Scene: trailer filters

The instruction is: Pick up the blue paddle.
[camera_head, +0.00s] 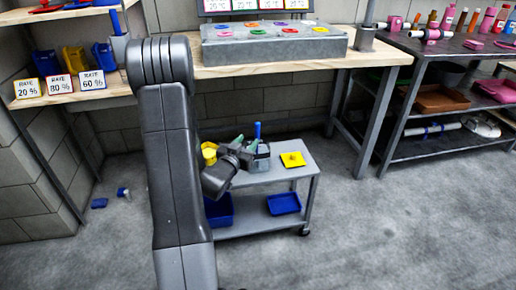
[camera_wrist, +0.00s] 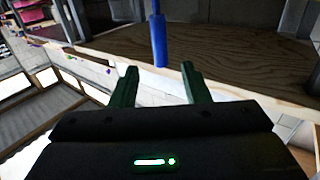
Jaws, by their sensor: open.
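In the wrist view a blue rod (camera_wrist: 159,42) shows in the gap between my two green fingertips (camera_wrist: 159,68). It looks just beyond them, and I see no contact. Another blue upright piece (camera_head: 115,22) stands on the left shelf; whether it is a paddle I cannot tell.
The grey cart (camera_head: 276,178) also carries a yellow square (camera_head: 293,159) and a yellow container (camera_head: 209,153). Blue trays (camera_head: 284,203) lie on its lower shelf. A workbench (camera_head: 290,66) stands behind it. Small blue pieces (camera_head: 99,203) lie on the floor at left. The floor at right is clear.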

